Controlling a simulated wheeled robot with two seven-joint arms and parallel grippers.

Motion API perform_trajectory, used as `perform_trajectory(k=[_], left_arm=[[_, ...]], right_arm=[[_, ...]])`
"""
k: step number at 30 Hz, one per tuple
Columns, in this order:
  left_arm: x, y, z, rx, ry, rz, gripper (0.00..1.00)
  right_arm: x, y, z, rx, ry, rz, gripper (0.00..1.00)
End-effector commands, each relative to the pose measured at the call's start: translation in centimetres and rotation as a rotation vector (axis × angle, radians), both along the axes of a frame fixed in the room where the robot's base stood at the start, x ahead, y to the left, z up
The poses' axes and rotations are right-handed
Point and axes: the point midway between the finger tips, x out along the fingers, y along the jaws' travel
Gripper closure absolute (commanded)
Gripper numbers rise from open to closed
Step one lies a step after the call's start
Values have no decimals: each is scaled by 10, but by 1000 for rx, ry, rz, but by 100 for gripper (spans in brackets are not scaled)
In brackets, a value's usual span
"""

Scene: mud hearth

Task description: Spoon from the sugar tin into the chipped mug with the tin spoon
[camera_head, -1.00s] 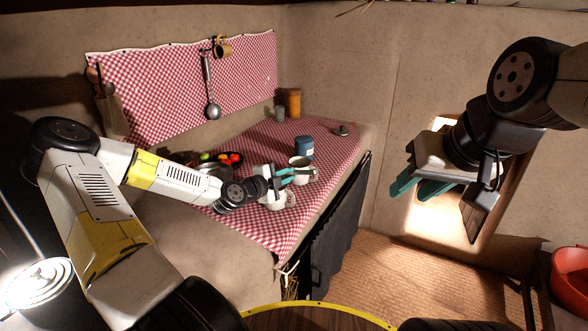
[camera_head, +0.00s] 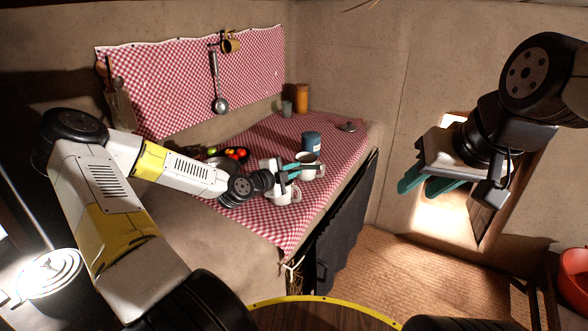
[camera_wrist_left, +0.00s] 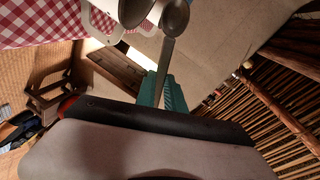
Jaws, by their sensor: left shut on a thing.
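My left gripper (camera_head: 294,168) is shut on the tin spoon (camera_wrist_left: 174,22) over the checked cloth. In the left wrist view the spoon's handle runs between the teal fingers, its bowl beyond them. One white mug (camera_head: 310,172), dark inside, stands just behind the fingers. A second white mug (camera_head: 284,194) stands below the gripper, partly hidden by it. I cannot tell which is chipped. A blue tin (camera_head: 312,143) with a pale label, probably the sugar tin, stands behind the mugs. My right gripper (camera_head: 430,184) is open and empty, in the air off the counter's right side.
A round lid (camera_head: 348,126) lies right of the blue tin. A dark bowl of red and green produce (camera_head: 235,154) is left of the mugs. An orange canister (camera_head: 301,98) and a grey cup (camera_head: 287,108) stand at the back corner. Utensils hang on the wall.

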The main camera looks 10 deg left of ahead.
Motion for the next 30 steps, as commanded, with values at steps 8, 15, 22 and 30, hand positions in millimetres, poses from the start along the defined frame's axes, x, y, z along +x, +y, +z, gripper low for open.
perform_trajectory(k=[8,15,22,30], left_arm=[[0,0,28,4,-2,-1,100],[0,0,46,3,-1,-1,100],[0,0,48,1,-1,-1,100],[-14,5,26,12,3,5,100]], right_arm=[[0,0,0,0,0,0,64],[0,0,0,0,0,0,64],[0,0,0,0,0,0,64],[0,0,0,0,0,0,64]])
